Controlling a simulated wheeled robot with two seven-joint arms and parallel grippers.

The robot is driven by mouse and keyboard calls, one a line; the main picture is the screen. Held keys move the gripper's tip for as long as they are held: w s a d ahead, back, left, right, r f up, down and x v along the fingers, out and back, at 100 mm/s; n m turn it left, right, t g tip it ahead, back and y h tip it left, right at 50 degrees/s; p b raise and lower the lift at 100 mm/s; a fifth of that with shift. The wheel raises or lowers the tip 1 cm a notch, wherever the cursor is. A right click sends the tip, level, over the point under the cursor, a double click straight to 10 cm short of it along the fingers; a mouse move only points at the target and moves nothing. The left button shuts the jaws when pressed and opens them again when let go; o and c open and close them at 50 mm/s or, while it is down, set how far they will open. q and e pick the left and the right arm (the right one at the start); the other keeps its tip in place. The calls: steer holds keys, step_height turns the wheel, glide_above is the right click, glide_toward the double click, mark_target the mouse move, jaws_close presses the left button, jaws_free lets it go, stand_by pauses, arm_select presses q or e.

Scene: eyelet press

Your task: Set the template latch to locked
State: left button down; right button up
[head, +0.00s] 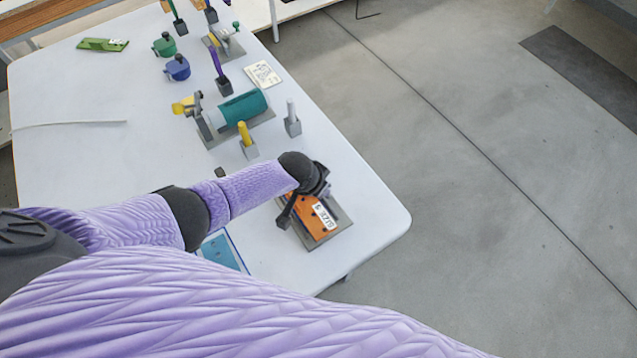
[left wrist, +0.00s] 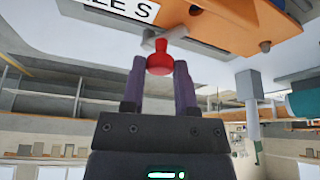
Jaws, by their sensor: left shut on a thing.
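The orange template (head: 310,222), labelled "SIZE S", sits on a grey base plate (head: 335,233) near the table's right front corner. It also shows at the top of the left wrist view (left wrist: 225,25). A red knob (left wrist: 160,62), apparently the latch handle, sticks out beside the template in that view. My left gripper (left wrist: 160,72) is shut on the red knob, a finger on either side. In the head view my left gripper (head: 290,212) is over the template's left side and hides the knob. The latch position cannot be read. My right gripper is not in view.
Behind stand a teal cylinder (head: 243,107) on a grey base, a yellow peg (head: 244,133) and a grey post (head: 292,120). A blue panel (head: 222,250) lies left of the template, partly behind my arm. Further back are blue (head: 177,68) and green (head: 164,46) pots.

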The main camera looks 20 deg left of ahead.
arm_select(q)
steer(key=shift+c, duration=2)
jaws_free()
steer(key=shift+r+p, duration=0.4)
steer(key=p+v, duration=0.5)
steer(key=v, duration=0.4)
steer(key=shift+s, duration=0.2)
steer(key=shift+a, duration=0.1)
